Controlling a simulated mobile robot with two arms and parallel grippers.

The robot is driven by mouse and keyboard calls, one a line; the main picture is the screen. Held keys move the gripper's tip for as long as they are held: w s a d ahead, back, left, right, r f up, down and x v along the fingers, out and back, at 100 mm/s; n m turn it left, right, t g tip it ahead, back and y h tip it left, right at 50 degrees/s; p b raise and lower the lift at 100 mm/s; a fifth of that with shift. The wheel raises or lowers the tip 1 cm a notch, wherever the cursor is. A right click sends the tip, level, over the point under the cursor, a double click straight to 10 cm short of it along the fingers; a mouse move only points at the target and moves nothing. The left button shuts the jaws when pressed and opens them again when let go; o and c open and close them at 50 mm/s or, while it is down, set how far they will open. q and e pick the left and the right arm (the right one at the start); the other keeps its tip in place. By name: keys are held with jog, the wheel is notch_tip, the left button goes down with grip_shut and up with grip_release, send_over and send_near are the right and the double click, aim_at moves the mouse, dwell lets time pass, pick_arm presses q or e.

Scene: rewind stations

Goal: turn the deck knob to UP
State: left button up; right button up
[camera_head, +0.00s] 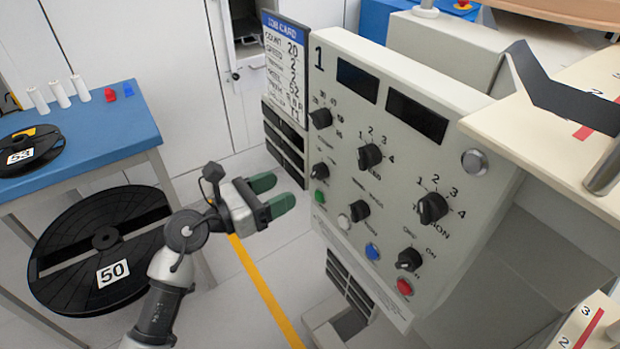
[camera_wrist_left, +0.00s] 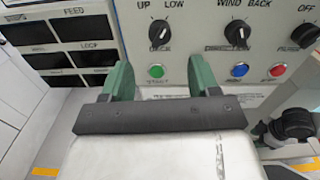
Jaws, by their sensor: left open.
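The deck knob (camera_wrist_left: 159,34) is black, under the words UP and LOW and above the green START button (camera_wrist_left: 156,71). Its white mark seems to lean right, toward LOW. In the head view the deck knob (camera_head: 320,171) is at the lower left of the cream control panel (camera_head: 450,85). My left gripper (camera_head: 272,194) has green fingers, open and empty, left of the panel and apart from the knob. In the left wrist view the open fingers (camera_wrist_left: 161,77) point at the panel, below the knob and either side of the green button. My right gripper is not in view.
The direction knob (camera_wrist_left: 238,35) is right of the deck knob; blue (camera_wrist_left: 240,70) and red (camera_wrist_left: 278,70) buttons sit below. A job card (camera_head: 285,65) and dark slots flank the panel. A blue table (camera_head: 100,135) and a reel marked 50 (camera_head: 75,225) are at left.

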aim_at(312, 175)
pick_arm(q)
jog(key=x, duration=0.6)
jog(key=shift+w+d, duration=0.1)
jog(key=shift+d, duration=0.1)
jog(key=shift+w+d, duration=0.45)
jog(key=shift+d, duration=0.15)
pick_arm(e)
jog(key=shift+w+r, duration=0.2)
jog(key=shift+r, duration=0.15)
pick_arm(q)
jog(key=shift+c, duration=0.2)
